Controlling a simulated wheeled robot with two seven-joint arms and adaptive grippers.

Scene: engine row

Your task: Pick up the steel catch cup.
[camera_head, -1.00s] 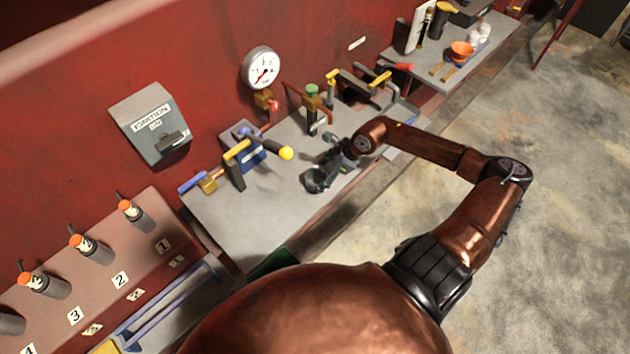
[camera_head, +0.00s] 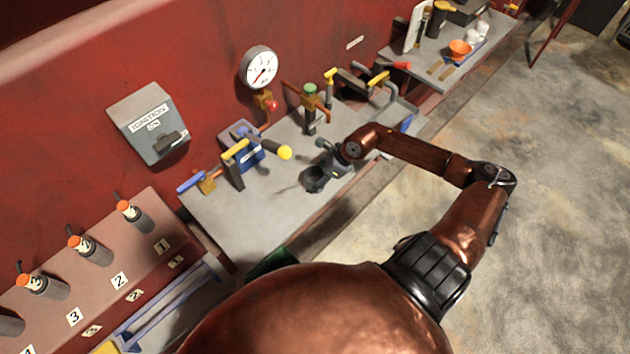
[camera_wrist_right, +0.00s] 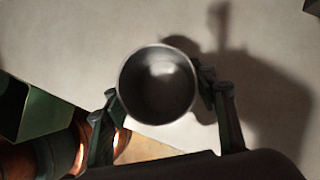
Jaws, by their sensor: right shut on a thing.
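The steel catch cup (camera_wrist_right: 157,88) is round, dark grey and open at the top. In the right wrist view it sits between the two fingers of my right gripper (camera_wrist_right: 165,103), which is shut on it. In the head view the cup (camera_head: 314,180) is at the end of my right gripper (camera_head: 328,162), over the grey bench. It seems to be a little above the bench top, with a shadow apart from it. The cup's inside looks empty and dark.
The grey bench (camera_head: 245,220) is clear in front of the cup. Behind stand a yellow-knobbed lever (camera_head: 284,153), a green-topped valve (camera_head: 310,100) and a gauge (camera_head: 259,68) on the red wall.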

